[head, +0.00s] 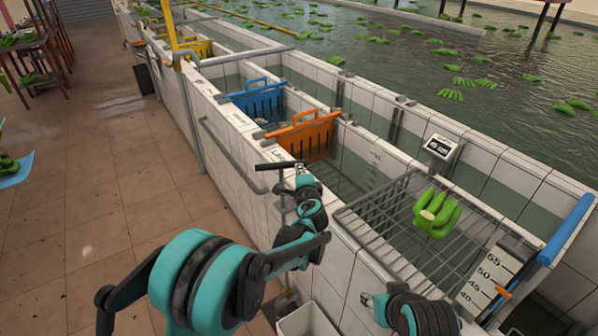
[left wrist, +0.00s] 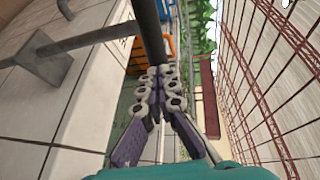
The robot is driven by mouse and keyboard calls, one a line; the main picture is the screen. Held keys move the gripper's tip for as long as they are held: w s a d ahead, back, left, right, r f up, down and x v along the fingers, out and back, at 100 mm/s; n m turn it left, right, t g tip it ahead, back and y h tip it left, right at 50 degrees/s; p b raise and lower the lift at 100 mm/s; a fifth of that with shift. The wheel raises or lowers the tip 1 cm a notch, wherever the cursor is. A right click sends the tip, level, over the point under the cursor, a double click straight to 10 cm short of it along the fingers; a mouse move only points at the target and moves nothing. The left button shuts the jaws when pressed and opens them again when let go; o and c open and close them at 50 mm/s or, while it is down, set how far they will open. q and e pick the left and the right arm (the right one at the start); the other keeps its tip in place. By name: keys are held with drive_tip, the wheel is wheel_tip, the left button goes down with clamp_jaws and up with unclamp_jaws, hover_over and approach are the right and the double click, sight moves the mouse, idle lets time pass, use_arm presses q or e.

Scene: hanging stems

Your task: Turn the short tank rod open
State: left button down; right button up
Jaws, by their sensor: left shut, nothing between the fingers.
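A dark rod (head: 276,165) lies roughly level at the top of a thin upright stem beside the white tiled tank wall. My left gripper (head: 301,173) is at the rod's right end, shut with nothing between its fingers. In the left wrist view a dark bar (left wrist: 149,35), seemingly the rod, runs down to the closed fingertips (left wrist: 160,75). I cannot tell whether they touch it. My right arm shows at the bottom right, with only a small part of its gripper (head: 368,299) visible.
A grey pipe rail (head: 232,158) runs along the wall's outer face. Blue (head: 260,101) and orange (head: 304,137) crates stand in the tank. A wire rack (head: 385,217) bears green bananas (head: 436,213) on the right. A white bin (head: 306,322) stands below.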

sight(302, 163)
use_arm(q)
drive_tip(key=shift+w+d+n+y, duration=0.3)
drive_tip(key=shift+w+n+y, duration=0.15)
drive_tip(key=shift+n+y, duration=0.45)
drive_tip(key=shift+y, duration=0.4)
drive_tip(key=shift+w+d+n+g+y, duration=0.2)
drive_tip(key=shift+w+n+g+y, duration=0.2)
drive_tip(key=shift+w, duration=0.75)
drive_tip(key=shift+d, duration=0.1)
